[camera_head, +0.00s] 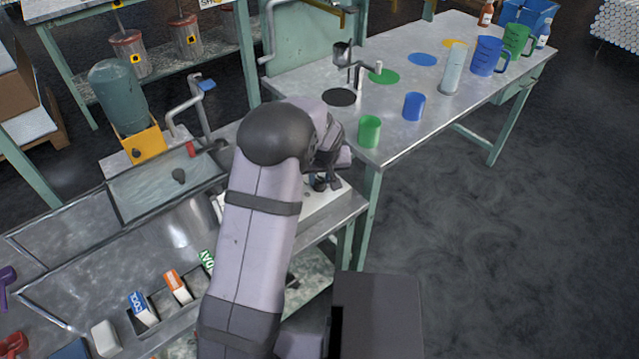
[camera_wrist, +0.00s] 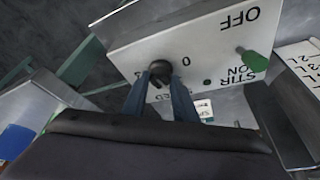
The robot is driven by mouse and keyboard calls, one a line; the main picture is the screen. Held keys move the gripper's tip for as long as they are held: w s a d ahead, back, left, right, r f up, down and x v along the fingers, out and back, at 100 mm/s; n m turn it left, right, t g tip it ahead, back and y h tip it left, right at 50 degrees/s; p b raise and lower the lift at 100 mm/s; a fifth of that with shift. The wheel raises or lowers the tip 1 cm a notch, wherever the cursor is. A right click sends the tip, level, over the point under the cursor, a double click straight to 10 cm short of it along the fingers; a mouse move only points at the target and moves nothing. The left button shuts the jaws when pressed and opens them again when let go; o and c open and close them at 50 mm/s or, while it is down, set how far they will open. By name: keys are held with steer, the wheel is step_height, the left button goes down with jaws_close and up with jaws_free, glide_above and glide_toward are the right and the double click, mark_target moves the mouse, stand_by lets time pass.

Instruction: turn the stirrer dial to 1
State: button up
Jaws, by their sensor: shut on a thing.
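The stirrer dial (camera_wrist: 160,68) is a small black knob on a white control panel (camera_wrist: 205,45) in the wrist view. The panel's lettering appears upside down, with a 0 just right of the dial. My gripper (camera_wrist: 160,88) has its two dark fingers on either side of the dial, shut on it. The fingers hide part of the dial and some markings, so I cannot tell its exact setting. In the head view my gripper (camera_head: 325,183) is low over the white stirrer top (camera_head: 328,208), and my arm hides much of the stirrer.
A green switch (camera_wrist: 254,61) sits near the OFF and STIR ON lettering. In the head view a metal table (camera_head: 440,75) on the right holds a green cup (camera_head: 369,131) and a blue cup (camera_head: 413,106). A sink (camera_head: 165,185) lies to the left.

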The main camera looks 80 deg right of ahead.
steer(key=shift+s+f+n+t+b, duration=0.1)
steer(key=shift+f+n+t+b, duration=0.2)
steer(key=shift+n+b, duration=0.5)
steer(key=shift+r+n+t+b, duration=0.3)
steer(key=shift+n+b, duration=0.4)
steer(key=shift+b, duration=0.2)
steer(key=o, duration=1.1)
steer(key=shift+c, duration=0.2)
steer(key=v, duration=0.7)
steer(key=shift+r, duration=0.2)
